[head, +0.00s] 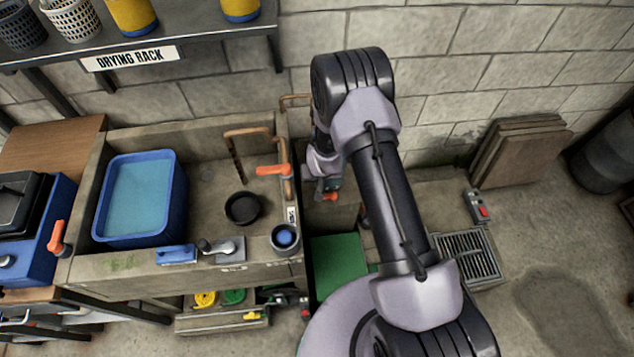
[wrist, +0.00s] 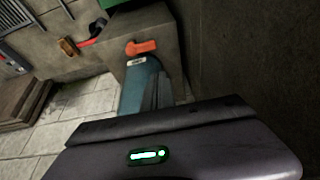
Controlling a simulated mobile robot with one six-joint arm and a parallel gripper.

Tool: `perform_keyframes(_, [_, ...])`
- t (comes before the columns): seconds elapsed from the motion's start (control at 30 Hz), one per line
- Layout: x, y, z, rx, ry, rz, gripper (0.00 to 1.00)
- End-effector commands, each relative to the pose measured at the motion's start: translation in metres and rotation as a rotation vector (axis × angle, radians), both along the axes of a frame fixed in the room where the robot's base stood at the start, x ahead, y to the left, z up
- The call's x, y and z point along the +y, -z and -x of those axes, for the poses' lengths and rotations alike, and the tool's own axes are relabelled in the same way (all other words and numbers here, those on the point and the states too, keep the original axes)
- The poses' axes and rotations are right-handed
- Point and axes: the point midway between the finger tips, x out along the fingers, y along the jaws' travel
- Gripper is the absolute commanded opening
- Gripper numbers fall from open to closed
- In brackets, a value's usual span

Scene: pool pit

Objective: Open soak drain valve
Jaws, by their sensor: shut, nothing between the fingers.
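An orange lever handle (wrist: 141,47) shows in the wrist view on a concrete block, just beyond my gripper (wrist: 152,82). My gripper is shut and empty, and the lever is not between its fingers. In the head view my gripper (head: 322,180) hangs just right of the sink, pointing down. A small orange-red piece (head: 329,196) shows at its lower end. My wrist hides much of that spot. Another orange lever (head: 272,170) is on the copper pipe at the sink's right wall. A third orange lever (head: 57,237) is at the left. I cannot tell which is the soak drain valve.
The concrete sink (head: 215,180) holds a blue water tub (head: 112,240) and a black cup (head: 242,208). A green panel (head: 338,265) lies below my gripper. A floor grate (head: 468,257) and leaning boards (head: 520,152) are at right. A drying rack shelf (head: 210,40) overhangs upper left.

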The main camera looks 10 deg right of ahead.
Motion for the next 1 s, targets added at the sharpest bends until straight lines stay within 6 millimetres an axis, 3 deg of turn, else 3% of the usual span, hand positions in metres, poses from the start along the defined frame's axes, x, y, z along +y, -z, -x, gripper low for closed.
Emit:
perform_keyframes(0.1, [0.000, 0.019, 0.005, 0.004, -0.011, 0.010, 0.00])
perform_keyframes(0.47, [-0.001, 0.024, 0.005, 0.005, -0.011, 0.011, 0.00])
perform_keyframes(0.8, [-0.001, 0.086, -0.014, 0.006, -0.009, 0.011, 0.00])
perform_keyframes(1.0, [-0.001, 0.110, -0.024, 0.006, -0.011, 0.011, 0.00])
